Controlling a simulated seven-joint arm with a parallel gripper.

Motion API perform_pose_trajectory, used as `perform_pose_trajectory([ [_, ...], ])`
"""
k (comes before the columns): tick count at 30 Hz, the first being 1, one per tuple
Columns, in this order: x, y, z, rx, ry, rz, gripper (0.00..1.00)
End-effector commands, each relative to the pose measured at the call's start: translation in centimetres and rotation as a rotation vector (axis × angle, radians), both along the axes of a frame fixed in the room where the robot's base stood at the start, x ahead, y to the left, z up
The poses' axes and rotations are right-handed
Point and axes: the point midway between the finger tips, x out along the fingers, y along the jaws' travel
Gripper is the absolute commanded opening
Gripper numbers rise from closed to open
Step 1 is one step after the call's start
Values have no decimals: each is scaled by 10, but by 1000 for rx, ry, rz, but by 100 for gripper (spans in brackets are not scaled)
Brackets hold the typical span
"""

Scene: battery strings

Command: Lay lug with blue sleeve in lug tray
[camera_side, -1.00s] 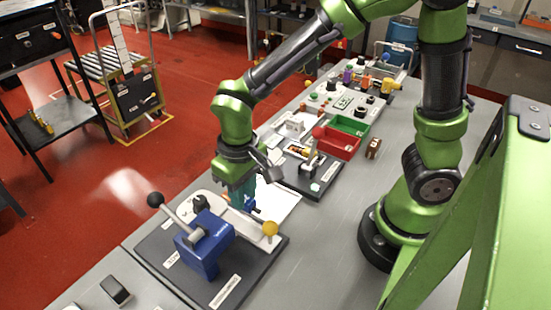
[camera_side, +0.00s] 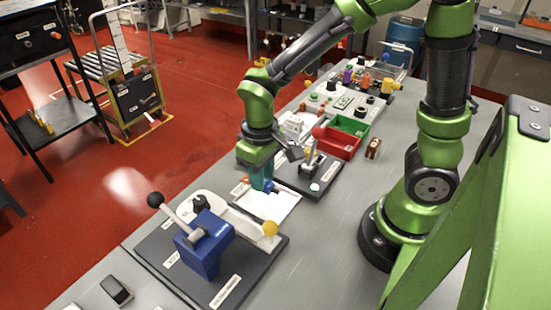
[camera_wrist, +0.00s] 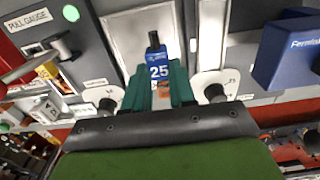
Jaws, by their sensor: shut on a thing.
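My gripper (camera_wrist: 158,92) is shut on the lug with the blue sleeve (camera_wrist: 158,66), which is marked 25 and points away from the fingers. In the side view my gripper (camera_side: 262,183) holds it above the white sheet (camera_side: 272,206), and the blue sleeve (camera_side: 271,186) shows small at the fingertips. The lug's metal end is hard to make out.
The blue crimping tool (camera_side: 205,248), with a black-knobbed lever and yellow knob, stands on a dark board in front. The pull gauge board (camera_side: 318,180) is close on the right. Red (camera_side: 341,143) and green (camera_side: 350,125) bins stand behind it.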

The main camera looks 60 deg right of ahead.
Motion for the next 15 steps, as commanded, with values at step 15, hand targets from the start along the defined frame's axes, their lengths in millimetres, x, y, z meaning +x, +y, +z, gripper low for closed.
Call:
perform_pose_trajectory([
  [15,-1,0,-52,-1,3,-1,0],
])
